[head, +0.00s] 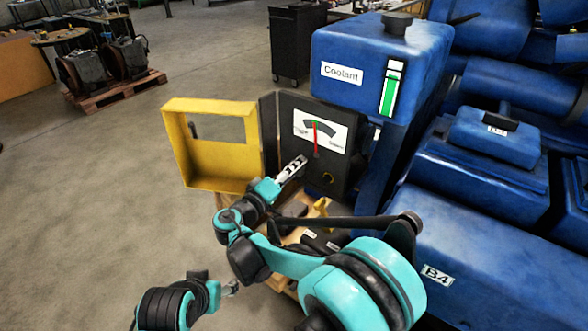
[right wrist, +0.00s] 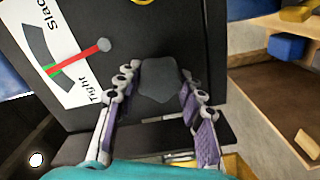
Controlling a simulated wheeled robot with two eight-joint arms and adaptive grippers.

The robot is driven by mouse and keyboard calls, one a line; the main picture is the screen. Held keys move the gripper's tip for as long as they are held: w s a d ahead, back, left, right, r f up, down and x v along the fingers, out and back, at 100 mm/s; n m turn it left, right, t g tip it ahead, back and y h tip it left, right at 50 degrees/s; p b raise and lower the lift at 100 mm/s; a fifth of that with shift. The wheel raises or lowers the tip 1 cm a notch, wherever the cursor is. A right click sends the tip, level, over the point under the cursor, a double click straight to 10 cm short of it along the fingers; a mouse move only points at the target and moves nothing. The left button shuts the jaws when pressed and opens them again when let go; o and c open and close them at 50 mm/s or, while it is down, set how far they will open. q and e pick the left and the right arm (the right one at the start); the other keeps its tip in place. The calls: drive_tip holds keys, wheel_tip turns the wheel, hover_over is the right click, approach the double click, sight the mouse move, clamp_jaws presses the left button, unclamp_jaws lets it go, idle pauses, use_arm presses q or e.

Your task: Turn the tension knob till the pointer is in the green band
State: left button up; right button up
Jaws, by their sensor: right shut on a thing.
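The tension gauge (head: 335,134) is a white dial on a dark panel, marked Slack and Tight in the right wrist view. Its red pointer (right wrist: 78,57) has its tip over the narrow green band (right wrist: 53,70), with green showing beside it. The dark, faceted tension knob (right wrist: 163,80) sits between the fingers of my right gripper (right wrist: 158,98), which is shut on it. In the head view my right gripper (head: 298,164) is at the panel just below the dial and hides the knob. My left gripper (head: 230,288) is low, away from the panel; its finger opening is too small to judge.
An open yellow cover (head: 180,150) stands left of the panel. The blue coolant tank (head: 345,50) and blue engine (head: 470,240) are close on the right. A wooden tray (right wrist: 265,85) with parts lies below the panel.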

sight(300, 144)
idle(0.4)
drive_tip(key=o, duration=1.2)
drive_tip(key=shift+w+d, duration=0.1)
drive_tip(key=shift+c, duration=0.2)
drive_tip(key=r, duration=0.6)
drive_tip(key=shift+w, duration=0.35)
drive_tip(key=r, duration=0.1)
drive_tip(key=s+r, duration=0.1)
drive_tip(key=r, duration=0.1)
drive_tip(key=shift+s, duration=0.15)
drive_tip(key=shift+d+r, duration=0.1)
drive_tip(key=shift+r, duration=0.25)
drive_tip(key=shift+w+r, duration=0.15)
drive_tip(key=shift+w, duration=0.2)
drive_tip(key=shift+s, duration=0.1)
